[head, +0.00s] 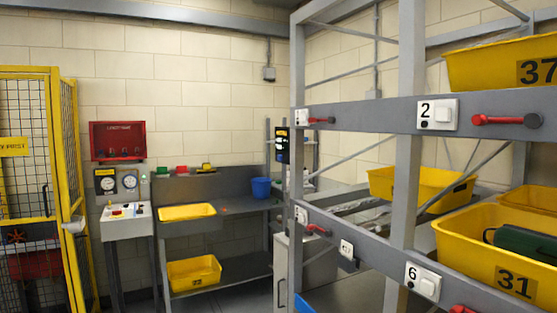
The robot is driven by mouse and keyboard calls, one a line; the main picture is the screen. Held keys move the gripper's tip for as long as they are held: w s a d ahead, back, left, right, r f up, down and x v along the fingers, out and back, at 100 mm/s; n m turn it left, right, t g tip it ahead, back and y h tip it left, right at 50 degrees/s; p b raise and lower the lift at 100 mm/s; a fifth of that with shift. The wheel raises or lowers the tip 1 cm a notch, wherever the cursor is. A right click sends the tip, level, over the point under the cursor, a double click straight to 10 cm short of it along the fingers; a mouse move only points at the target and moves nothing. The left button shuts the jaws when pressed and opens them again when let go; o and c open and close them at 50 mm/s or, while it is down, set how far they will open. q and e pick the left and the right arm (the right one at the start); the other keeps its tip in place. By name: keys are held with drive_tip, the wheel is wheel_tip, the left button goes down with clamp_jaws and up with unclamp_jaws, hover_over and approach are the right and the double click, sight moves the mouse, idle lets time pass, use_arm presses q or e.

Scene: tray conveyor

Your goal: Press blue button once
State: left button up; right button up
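No blue button can be made out in the head view. A light grey control console (112,230) stands against the back wall, left of centre. Its sloped top carries a red and yellow button (116,212) and several small controls too small to tell apart by colour. White plates numbered 2 (426,115) and 6 (411,274), each with a pale square button, are fixed to the grey rack on the right. Neither of my grippers is in view.
The grey rack (410,170) fills the right side and holds yellow trays (478,215). Red handles (498,120) stick out from its beams. A workbench (240,206) with a blue cup (261,187) stands at the back. A yellow mesh cage (54,140) is at the left.

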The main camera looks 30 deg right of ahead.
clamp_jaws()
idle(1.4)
